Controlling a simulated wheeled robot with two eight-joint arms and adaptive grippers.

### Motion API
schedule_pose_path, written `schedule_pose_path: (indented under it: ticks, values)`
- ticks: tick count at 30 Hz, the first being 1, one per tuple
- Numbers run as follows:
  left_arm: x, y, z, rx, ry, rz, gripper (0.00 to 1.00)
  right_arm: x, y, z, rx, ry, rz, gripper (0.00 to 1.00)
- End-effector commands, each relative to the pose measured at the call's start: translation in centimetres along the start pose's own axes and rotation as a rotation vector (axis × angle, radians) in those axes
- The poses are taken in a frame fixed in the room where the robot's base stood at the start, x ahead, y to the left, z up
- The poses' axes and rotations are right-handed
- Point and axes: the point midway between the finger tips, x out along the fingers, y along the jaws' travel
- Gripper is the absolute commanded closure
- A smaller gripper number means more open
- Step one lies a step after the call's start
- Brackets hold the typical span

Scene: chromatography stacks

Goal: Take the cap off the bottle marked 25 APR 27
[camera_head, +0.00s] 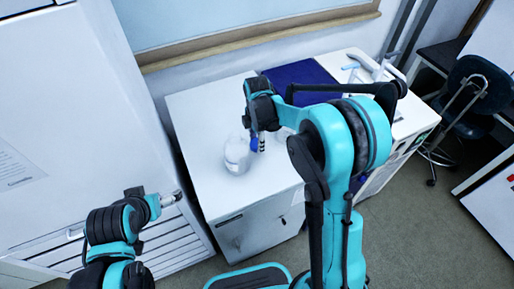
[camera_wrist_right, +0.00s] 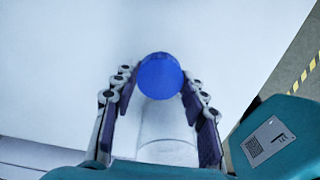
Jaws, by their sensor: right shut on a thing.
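A clear bottle (camera_head: 237,156) stands upright on the white cabinet top; no date is readable on it. A round blue cap (camera_wrist_right: 160,76) sits between the fingertips of my right gripper (camera_wrist_right: 158,82), which is shut on it. In the wrist view the bottle's clear body (camera_wrist_right: 168,140) shows below the cap. In the head view the blue cap (camera_head: 254,143) shows at the right of the bottle's upper part, beside the right gripper (camera_head: 258,144). I cannot tell whether cap and bottle touch. My left gripper (camera_head: 170,199) is at the lower left, away from the bottle; its jaws are unclear.
The white cabinet top (camera_head: 200,112) is clear left of the bottle. A dark blue mat (camera_head: 296,76) lies behind my right arm. Pipette-like tools (camera_head: 372,68) stand farther right. A tall white cabinet (camera_head: 60,100) rises at the left. A dark chair (camera_head: 480,90) is at the far right.

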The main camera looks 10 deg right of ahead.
Motion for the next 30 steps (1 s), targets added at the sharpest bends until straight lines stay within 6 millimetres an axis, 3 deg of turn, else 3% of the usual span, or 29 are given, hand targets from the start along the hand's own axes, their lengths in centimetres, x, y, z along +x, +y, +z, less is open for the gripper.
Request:
schedule_pose_path:
  ticks: [5, 17, 18, 20, 30]
  values:
    - [1.1, 0.0, 0.8, 0.000, 0.000, 0.000, 0.04, 2.9, 0.0, 0.0, 0.000, 0.000, 0.001, 0.92]
    - [1.3, 0.0, 0.9, 0.000, 0.000, 0.000, 0.04, 3.4, 0.0, 0.0, -0.001, 0.000, 0.001, 0.92]
    - [1.2, 0.0, 0.9, 0.000, 0.000, 0.000, 0.04, 3.3, 0.0, 0.0, -0.001, 0.000, 0.001, 0.49]
    - [1.2, 0.0, 0.8, 0.000, 0.000, 0.000, 0.04, 3.3, 0.0, 0.0, -0.001, 0.000, 0.001, 0.36]
    - [1.0, 0.0, 0.7, 0.000, 0.000, 0.000, 0.04, 3.0, 0.0, 0.0, -0.001, 0.000, 0.001, 0.36]
